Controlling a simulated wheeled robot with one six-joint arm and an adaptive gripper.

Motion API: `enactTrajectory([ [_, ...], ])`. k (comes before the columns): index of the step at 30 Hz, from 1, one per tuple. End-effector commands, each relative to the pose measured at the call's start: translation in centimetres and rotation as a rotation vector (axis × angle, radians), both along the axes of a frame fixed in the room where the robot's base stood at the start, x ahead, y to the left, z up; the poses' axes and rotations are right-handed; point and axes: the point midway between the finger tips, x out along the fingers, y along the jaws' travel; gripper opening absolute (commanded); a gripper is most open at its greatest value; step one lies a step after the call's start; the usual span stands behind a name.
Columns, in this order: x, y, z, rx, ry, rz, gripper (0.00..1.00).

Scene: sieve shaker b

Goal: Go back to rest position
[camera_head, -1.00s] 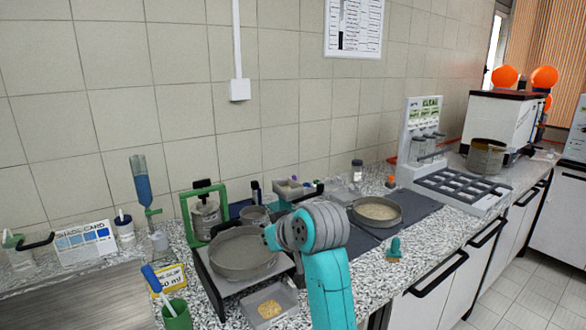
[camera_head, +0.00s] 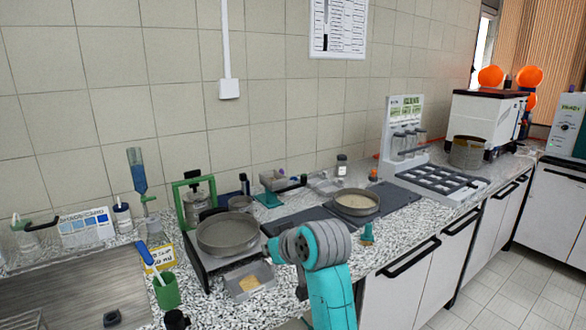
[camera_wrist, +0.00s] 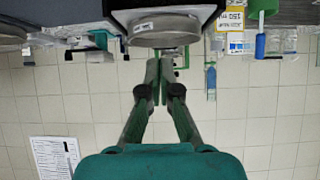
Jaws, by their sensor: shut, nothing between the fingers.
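My gripper (camera_wrist: 155,92) shows in the wrist view with its fingers together and nothing between them. The tiled wall and the bench objects appear upside down behind it. In the head view my teal and grey arm stands in front of the bench, and the gripper cannot be made out there. A round sieve pan (camera_head: 228,234) sits on a dark stand left of my arm. The pan also shows above the fingertips in the wrist view (camera_wrist: 165,38), apart from them as far as I can tell.
A small tray of grain (camera_head: 248,282) lies just left of my arm. A second sieve (camera_head: 356,204) rests on a dark mat behind it. A green cup (camera_head: 167,291), a blue bottle (camera_head: 138,172) and a rack (camera_head: 440,180) stand along the bench. The floor (camera_head: 510,290) at right is clear.

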Motion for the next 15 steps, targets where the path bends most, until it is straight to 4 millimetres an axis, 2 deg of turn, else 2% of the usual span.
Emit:
enactTrajectory([
  [11, -1.3, -2.1, -6.6, 0.026, -0.007, -0.060, 0.00],
  [15, -2.6, -3.6, -10.7, 0.040, -0.013, -0.098, 0.00],
])
